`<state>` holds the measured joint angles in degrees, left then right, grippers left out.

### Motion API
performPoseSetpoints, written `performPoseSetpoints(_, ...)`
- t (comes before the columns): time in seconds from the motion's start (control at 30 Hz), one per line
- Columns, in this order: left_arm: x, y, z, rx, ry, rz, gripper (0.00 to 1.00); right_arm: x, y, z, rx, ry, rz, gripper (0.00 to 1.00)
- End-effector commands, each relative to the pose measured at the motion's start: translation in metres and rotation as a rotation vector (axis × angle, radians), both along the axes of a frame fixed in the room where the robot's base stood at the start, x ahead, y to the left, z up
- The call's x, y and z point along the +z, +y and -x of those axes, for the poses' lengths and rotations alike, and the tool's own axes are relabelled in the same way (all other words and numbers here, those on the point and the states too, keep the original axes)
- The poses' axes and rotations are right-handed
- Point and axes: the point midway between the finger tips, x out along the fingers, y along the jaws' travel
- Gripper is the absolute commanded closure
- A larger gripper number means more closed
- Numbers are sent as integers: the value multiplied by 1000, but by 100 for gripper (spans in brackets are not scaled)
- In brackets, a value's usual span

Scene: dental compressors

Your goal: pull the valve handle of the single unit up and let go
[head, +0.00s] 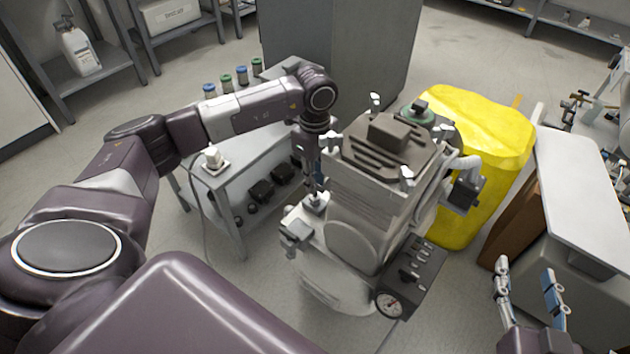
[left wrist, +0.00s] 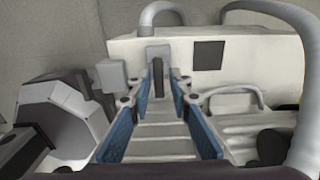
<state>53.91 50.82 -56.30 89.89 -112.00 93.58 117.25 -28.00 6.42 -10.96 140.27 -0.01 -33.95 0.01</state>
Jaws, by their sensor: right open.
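The single unit (head: 350,235) is a pale compressor with a dark finned head, standing on the floor mid-view in the head view. My left gripper (head: 315,190) points down at its left side, where the fingertips are hard to make out. In the left wrist view, the two blue-padded fingers of my left gripper (left wrist: 162,85) are apart. A thin dark piece, apparently the valve handle (left wrist: 158,78), shows between their tips, in front of a grey block on the pale housing. I cannot tell whether either finger touches it. My right gripper (head: 526,270) is open and empty at the lower right.
A grey bench (head: 225,175) with small cans and a white socket stands left of the unit. A yellow bin (head: 480,130) is close behind its right side. A pale cabinet top (head: 585,190) lies at the right. A pressure gauge (head: 389,304) sits low on the unit's front.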

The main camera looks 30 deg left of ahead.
Motion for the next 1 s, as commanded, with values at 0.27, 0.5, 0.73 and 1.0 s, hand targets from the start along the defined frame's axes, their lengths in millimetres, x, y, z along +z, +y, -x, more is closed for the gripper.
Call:
performPoseSetpoints(0.27, -3, 0, 1, -1, 4, -1, 73, 0, 0, 0, 0, -1, 0, 52)
performPoseSetpoints(0.5, 17, 0, 0, -1, 0, -1, 73, 0, 0, 0, 1, -2, -1, 52)
performPoseSetpoints(0.73, 66, 0, 0, -2, 0, 0, 73, 0, 0, 0, 1, -2, -1, 52)
performPoseSetpoints(1.0, 109, 0, 1, -1, 2, -1, 73, 0, 0, 0, 1, -1, 0, 52)
